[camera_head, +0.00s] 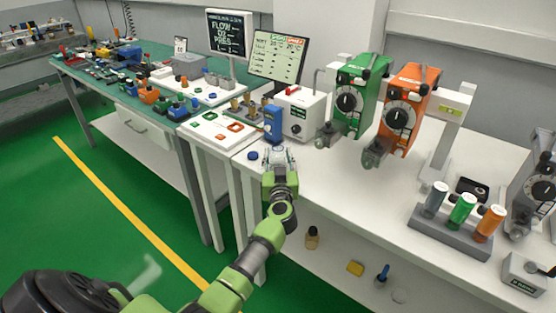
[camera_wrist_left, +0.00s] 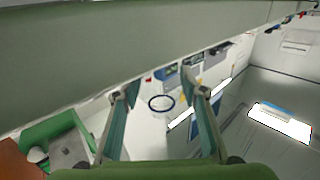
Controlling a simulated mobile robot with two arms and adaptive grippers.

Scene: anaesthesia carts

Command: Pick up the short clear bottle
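My left gripper (camera_head: 278,157) is at the left front part of the white table, beside the blue upright block. In the left wrist view its two fingers (camera_wrist_left: 163,92) stand well apart. A dark blue ring (camera_wrist_left: 161,103) shows between them, apart from both fingers in the picture. It may be the rim of the short clear bottle; the see-through body cannot be made out clearly. In the head view the gripper covers this spot, and I cannot tell whether anything is touched. My right gripper is not in view.
A blue upright block (camera_head: 273,124) and a white box (camera_head: 301,114) stand just behind the gripper. A small blue cap (camera_head: 253,155) lies to its left. Green (camera_head: 358,95) and orange (camera_head: 405,110) vaporizers stand to the right. The front middle of the white table (camera_head: 345,190) is clear.

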